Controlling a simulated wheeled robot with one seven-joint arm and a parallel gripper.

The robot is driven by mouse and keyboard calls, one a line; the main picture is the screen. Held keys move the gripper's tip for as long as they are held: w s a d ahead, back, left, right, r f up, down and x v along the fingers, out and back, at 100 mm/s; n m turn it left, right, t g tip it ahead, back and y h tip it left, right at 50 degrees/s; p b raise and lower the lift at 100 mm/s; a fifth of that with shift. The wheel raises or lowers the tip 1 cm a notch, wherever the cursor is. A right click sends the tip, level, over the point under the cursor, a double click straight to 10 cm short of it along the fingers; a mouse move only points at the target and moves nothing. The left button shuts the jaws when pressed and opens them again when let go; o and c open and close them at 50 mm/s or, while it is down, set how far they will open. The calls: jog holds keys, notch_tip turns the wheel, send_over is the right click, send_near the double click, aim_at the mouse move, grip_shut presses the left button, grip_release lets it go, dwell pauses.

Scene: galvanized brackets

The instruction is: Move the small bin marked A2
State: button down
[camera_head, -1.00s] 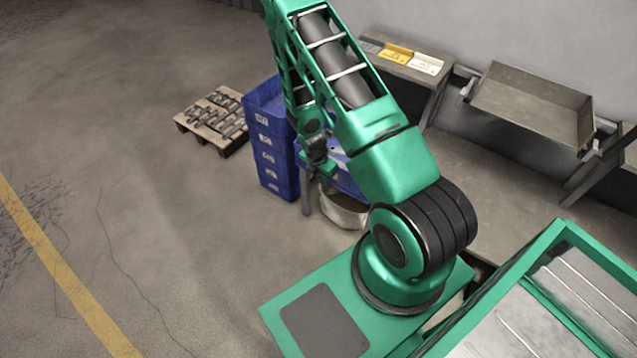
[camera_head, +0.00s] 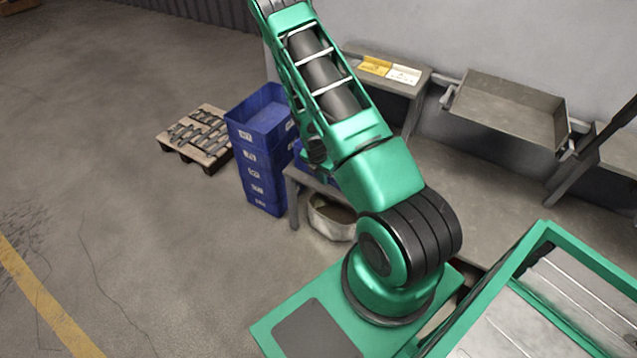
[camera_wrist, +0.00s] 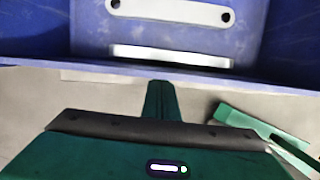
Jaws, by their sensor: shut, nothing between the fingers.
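No label in view can be read as A2. In the wrist view a blue bin (camera_wrist: 45,40) fills the top of the picture. A pale metal bracket (camera_wrist: 170,12) with holes lies in it, and a pale strip shows below the bracket. My gripper (camera_wrist: 161,92) is shut and empty, its fingers just in front of the bin's near edge; I cannot tell whether they touch. In the head view a bit of blue (camera_head: 331,174) shows on a grey table, mostly hidden by my arm.
A tall stack of blue bins (camera_head: 254,155) with small labels stands left of the table (camera_head: 293,187). A pallet of metal parts (camera_head: 200,135) lies behind it. A pale round container (camera_head: 331,218) sits under the table.

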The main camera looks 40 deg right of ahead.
jog(key=shift+a, duration=0.1)
jog(key=shift+a, duration=0.3)
jog(key=s+a+r, duration=0.1)
jog(key=a+r, duration=0.4)
jog(key=r, duration=0.4)
jog(key=shift+s+a+r, duration=0.2)
jog(key=shift+s+r, duration=0.1)
jog(key=shift+s, duration=0.05)
